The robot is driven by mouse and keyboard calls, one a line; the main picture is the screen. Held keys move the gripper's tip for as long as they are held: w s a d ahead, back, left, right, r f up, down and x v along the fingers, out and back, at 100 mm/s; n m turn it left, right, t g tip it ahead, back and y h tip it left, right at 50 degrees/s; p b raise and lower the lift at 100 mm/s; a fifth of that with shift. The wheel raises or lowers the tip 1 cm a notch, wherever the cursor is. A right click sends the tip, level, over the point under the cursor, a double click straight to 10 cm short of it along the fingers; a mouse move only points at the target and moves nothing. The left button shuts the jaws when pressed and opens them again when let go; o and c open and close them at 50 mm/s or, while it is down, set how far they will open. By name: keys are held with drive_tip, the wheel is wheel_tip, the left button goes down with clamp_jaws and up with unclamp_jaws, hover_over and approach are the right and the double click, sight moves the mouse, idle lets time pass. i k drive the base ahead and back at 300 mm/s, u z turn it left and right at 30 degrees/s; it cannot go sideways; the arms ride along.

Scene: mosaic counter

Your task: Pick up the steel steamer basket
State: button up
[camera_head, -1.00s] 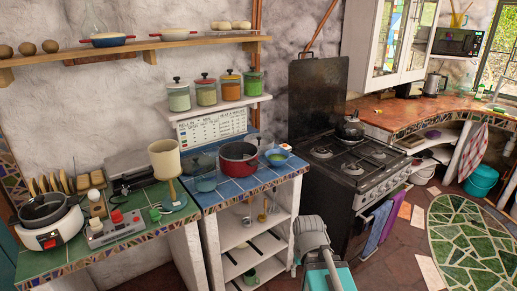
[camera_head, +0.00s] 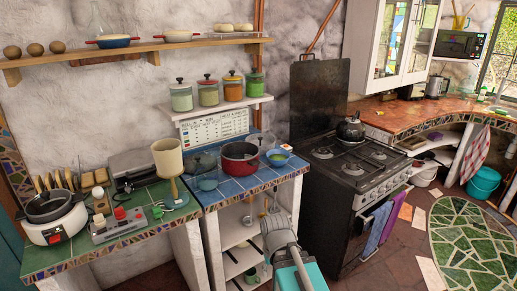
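I cannot tell for sure which thing is the steel steamer basket. The likeliest is a dark grey metal vessel (camera_head: 54,207) sitting on top of a white cooker (camera_head: 60,232) at the left end of the green-tiled counter. Its rim faces up and its inside looks dark. A red pot (camera_head: 240,160) stands on the blue-tiled counter, and its inside is too small to read. A grey and teal part of my own arm shows at the bottom centre, in front of the shelves. My gripper's fingers are not in view.
A beige cup-shaped thing on a stand (camera_head: 168,158) rises at the green counter's right. A black stove (camera_head: 350,180) stands right of the blue counter. Floor shows at lower right.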

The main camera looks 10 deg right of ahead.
sight(266, 143)
drive_tip(key=u, duration=0.1)
drive_tip(key=i, duration=1)
drive_tip(key=z, duration=0.1)
